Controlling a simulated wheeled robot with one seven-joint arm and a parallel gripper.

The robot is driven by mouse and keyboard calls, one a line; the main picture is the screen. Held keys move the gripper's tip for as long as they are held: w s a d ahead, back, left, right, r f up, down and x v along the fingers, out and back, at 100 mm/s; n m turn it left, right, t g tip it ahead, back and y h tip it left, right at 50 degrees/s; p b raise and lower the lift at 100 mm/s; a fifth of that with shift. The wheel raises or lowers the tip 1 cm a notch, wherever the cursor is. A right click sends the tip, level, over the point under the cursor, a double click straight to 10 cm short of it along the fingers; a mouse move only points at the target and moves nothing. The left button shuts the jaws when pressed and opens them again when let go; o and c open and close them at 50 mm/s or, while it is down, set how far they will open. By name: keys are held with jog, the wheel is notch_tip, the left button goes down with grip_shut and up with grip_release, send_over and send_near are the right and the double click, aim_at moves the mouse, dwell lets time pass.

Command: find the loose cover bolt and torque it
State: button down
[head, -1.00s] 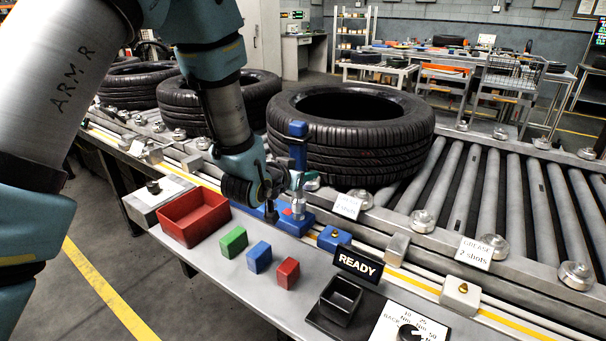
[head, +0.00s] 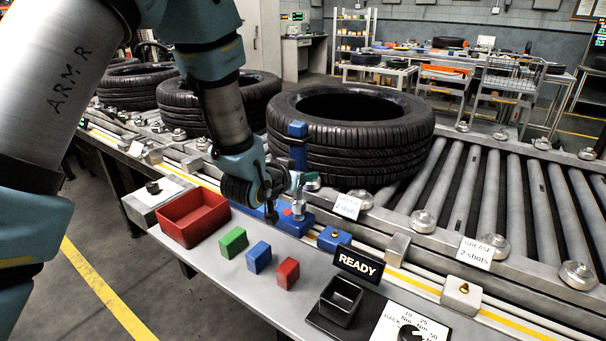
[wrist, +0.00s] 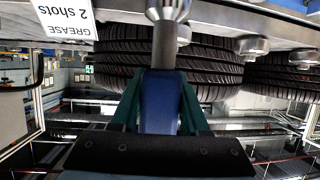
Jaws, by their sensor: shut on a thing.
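My gripper (head: 282,183) is shut on an upright blue tool (head: 298,150) beside the big tyre on the conveyor. In the wrist view the tool's blue body (wrist: 160,105) sits between the two teal fingers, with a grey shaft (wrist: 164,46) running to a round silver fitting (wrist: 168,10). In the head view the tool's silver end (head: 298,208) is low over a blue rail piece (head: 295,222); I cannot tell if it touches a bolt there. A brass bolt (head: 334,235) shows on a blue block (head: 333,242), and another (head: 463,288) on a grey block.
A red bin (head: 195,217), green block (head: 233,243), blue block (head: 259,257) and red block (head: 287,273) are on the front shelf. A READY sign (head: 358,264), black cup (head: 340,301) and torque dial (head: 410,333) are right.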

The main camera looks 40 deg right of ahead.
jog(key=shift+f+b, duration=1.2)
jog(key=shift+b, duration=0.25)
dwell(1.1)
jog(key=shift+r, duration=0.15)
jog(key=shift+r+p, duration=1.95)
jog(key=shift+r, duration=1.5)
